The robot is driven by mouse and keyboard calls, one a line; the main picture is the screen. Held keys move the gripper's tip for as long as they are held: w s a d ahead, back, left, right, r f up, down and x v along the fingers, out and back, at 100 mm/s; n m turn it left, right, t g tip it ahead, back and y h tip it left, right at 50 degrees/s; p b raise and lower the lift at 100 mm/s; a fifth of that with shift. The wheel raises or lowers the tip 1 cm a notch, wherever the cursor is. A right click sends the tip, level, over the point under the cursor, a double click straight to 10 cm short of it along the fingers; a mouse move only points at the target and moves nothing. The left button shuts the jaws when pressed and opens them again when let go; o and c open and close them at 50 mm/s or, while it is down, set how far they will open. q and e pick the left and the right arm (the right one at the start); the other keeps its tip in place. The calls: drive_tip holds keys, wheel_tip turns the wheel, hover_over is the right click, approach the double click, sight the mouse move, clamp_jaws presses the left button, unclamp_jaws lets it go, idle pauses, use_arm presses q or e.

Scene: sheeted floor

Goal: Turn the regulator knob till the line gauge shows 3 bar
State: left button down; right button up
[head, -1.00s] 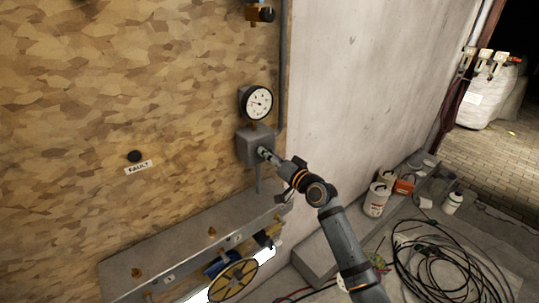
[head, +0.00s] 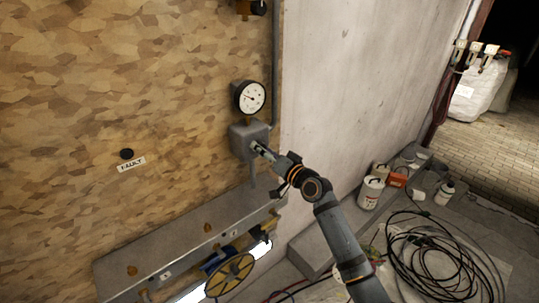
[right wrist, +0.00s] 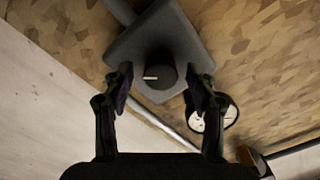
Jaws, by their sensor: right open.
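The regulator is a grey box (head: 243,140) on the wood-panel wall, with the round white line gauge (head: 250,97) above it. The gauge's needle shows, but its reading is too small to tell. In the right wrist view the dark round regulator knob (right wrist: 154,76), with a pale pointer mark, stands on the grey box (right wrist: 185,40); the gauge (right wrist: 214,114) is at the lower right. My right gripper (head: 259,148) is in front of the box. In its wrist view the fingers (right wrist: 158,88) are open, one on each side of the knob, with gaps. My left gripper is not in view.
A grey ledge (head: 180,243) with brass fittings runs below the regulator, with a yellow handwheel (head: 230,276) in front. A black FAULT button (head: 127,154) is on the panel.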

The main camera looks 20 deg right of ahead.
drive_tip(key=v, duration=1.1)
drive_tip(key=shift+s, duration=0.3)
drive_tip(key=shift+d+r, duration=0.1)
